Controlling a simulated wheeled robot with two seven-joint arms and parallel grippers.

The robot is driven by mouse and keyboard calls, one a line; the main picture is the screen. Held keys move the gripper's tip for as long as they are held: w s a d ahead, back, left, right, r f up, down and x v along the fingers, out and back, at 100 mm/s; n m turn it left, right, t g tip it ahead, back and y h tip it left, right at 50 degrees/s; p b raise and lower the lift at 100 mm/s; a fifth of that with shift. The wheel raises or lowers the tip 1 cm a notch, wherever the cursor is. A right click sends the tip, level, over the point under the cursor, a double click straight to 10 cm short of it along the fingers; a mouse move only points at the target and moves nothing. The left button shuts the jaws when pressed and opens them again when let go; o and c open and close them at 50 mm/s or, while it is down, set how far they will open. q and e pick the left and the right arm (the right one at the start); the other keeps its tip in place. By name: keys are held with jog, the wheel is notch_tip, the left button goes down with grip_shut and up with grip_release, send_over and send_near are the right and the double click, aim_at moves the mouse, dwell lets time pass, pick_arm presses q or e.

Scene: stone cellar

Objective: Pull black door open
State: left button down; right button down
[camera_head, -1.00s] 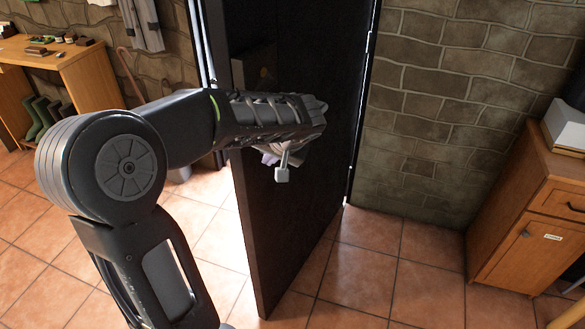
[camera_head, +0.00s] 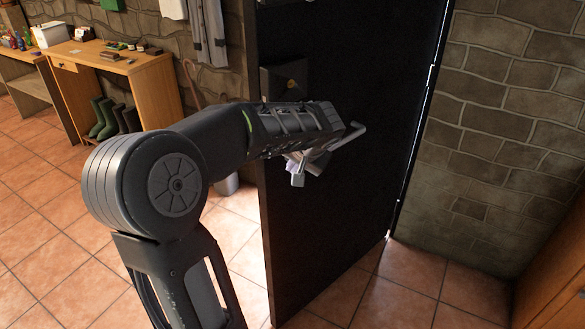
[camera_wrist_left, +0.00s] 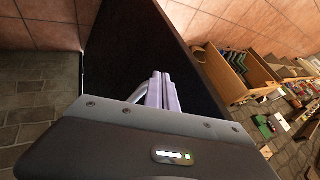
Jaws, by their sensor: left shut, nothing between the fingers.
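The black door (camera_head: 340,230) stands ajar in the middle of the head view. Its hinge side is at the right, and light shows past its free left edge. In the left wrist view the fingers (camera_wrist_left: 163,90) are together and empty. The curved handle (camera_wrist_left: 140,92) shows just left of them there; whether they touch cannot be told. The right gripper is out of view.
A stone wall (camera_head: 500,120) stands right of the door, with a wooden cabinet (camera_head: 555,270) at the right edge. A wooden bench (camera_head: 130,75) with green boots (camera_head: 103,118) stands at the left. The tiled floor (camera_head: 60,230) at the left is clear.

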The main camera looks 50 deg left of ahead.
pick_arm(q)
jog(key=v, duration=0.6)
dwell(0.4)
